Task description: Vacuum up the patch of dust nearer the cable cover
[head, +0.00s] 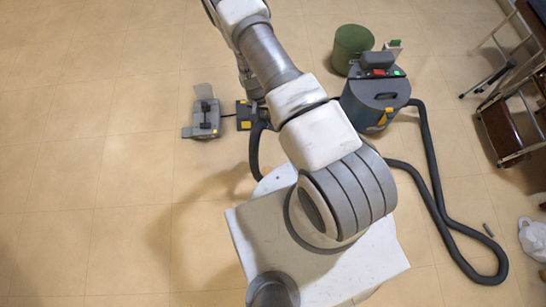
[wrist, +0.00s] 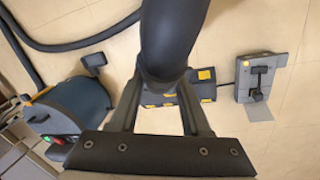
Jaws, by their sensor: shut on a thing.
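My gripper (wrist: 163,76) is shut on the dark vacuum hose end (wrist: 175,32), a thick black tube between the two grey fingers. In the head view my arm largely hides the gripper, and a dark bend of the hose (head: 254,150) hangs beside it. A dark block with yellow marks, apparently the cable cover (head: 243,115), lies on the floor by the gripper; it also shows behind the fingers in the wrist view (wrist: 206,88). The blue-grey vacuum (head: 375,98) stands right of my arm. I cannot make out any dust patch in either view.
A grey pedal-like device (head: 205,118) lies left of the cover, joined by a thin cable. A green cylinder (head: 352,45) stands behind the vacuum. The left floor is clear.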

